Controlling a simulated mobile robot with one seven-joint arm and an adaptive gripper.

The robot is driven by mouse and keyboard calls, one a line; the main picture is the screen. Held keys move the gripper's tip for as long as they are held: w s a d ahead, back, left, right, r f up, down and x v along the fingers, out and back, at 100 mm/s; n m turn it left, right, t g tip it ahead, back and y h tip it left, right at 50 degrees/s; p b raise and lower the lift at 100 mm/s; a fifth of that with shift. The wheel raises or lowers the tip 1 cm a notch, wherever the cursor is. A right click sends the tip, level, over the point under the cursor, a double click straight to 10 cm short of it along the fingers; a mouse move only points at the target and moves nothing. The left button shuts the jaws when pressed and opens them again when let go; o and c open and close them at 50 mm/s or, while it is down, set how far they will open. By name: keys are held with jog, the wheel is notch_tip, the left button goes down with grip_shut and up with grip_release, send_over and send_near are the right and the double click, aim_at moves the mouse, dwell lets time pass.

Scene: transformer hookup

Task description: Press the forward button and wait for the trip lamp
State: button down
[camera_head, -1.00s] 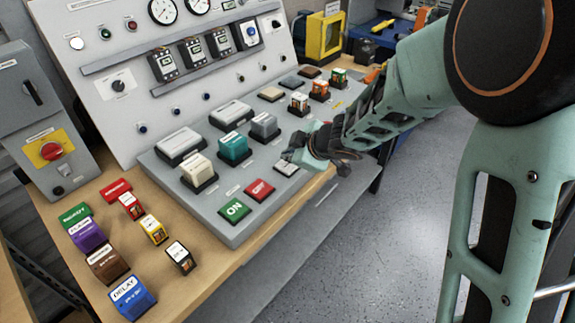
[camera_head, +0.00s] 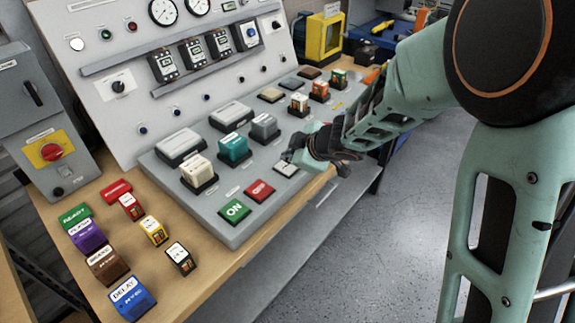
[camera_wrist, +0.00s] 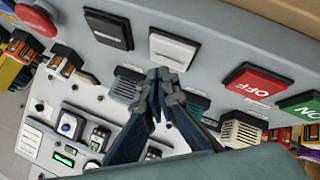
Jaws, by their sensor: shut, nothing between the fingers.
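My gripper (camera_head: 289,157) is shut and empty, low over the front edge of the sloping grey control desk (camera_head: 219,228). Its fingertips are right by a white square button (camera_head: 286,169), which also shows just beyond the fingertips in the wrist view (camera_wrist: 172,48). I cannot tell whether they touch. The label by this button is too small to read, so I cannot tell if it is the forward button. Small white (camera_head: 77,43), green (camera_head: 105,34) and red (camera_head: 131,26) lamps sit on the upright panel.
A red OFF button (camera_head: 259,190) and a green ON button (camera_head: 235,210) lie left of my gripper on the desk. Plug-in blocks, such as a teal one (camera_head: 234,148), stand behind. Loose coloured blocks, one marked DELAY (camera_head: 130,297), lie on the wooden bench at left.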

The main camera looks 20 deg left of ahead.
jog(key=shift+f, duration=0.15)
jog(key=shift+f, duration=0.25)
jog(key=shift+f+b, duration=0.5)
jog(key=shift+b, duration=0.15)
dwell(0.4)
jog(key=shift+r+p, duration=0.9)
jog(key=shift+p, duration=0.1)
